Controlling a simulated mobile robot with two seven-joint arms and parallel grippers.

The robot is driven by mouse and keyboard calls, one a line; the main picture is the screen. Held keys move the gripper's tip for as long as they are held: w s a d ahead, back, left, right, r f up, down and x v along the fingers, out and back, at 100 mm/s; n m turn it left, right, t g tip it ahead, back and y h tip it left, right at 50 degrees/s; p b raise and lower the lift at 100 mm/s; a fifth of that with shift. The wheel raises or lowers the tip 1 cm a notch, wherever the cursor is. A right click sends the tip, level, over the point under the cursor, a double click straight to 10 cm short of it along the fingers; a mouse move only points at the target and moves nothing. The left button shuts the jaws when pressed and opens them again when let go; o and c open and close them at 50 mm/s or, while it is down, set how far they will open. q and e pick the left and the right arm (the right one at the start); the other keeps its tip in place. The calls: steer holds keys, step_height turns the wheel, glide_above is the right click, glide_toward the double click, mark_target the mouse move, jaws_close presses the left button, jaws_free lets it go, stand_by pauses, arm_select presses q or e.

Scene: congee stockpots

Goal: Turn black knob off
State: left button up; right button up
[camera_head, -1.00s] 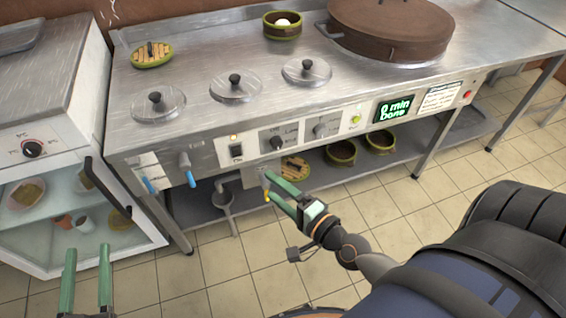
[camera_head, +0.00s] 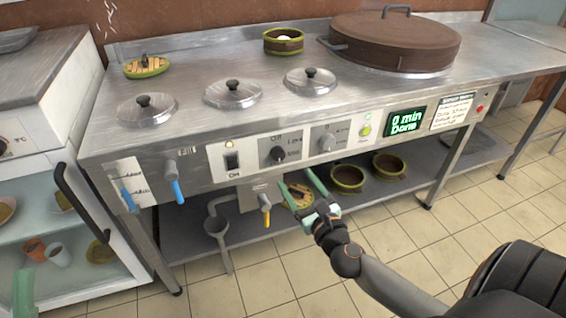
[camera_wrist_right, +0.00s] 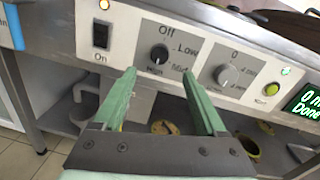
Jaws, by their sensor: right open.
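The black knob (camera_head: 278,154) is on the stove's front panel, with the labels Off, Low and more around it. In the right wrist view the black knob (camera_wrist_right: 158,56) sits under the word Off, beyond and between my fingers. My right gripper (camera_head: 296,180) is open and empty, just below and in front of the panel; it also shows in the right wrist view (camera_wrist_right: 158,78). It looks apart from the knob. My left gripper (camera_head: 24,290) shows only as a green piece at the lower left edge, so its jaws cannot be judged.
A black switch (camera_head: 232,161) marked On and a grey dial (camera_head: 327,142) flank the knob. A green button (camera_head: 366,131) and a display (camera_head: 405,121) reading "0 min Done" are to the right. A yellow-handled valve (camera_head: 265,209) hangs below the panel. Blue taps (camera_head: 177,190) are at left.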

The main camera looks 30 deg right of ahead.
mark_target(279, 156)
steer(key=w, duration=0.3)
steer(key=w+d+b, duration=0.1)
steer(key=w, duration=0.4)
steer(key=shift+w+d+b, duration=0.25)
steer(key=shift+w+b, duration=0.1)
jaws_close()
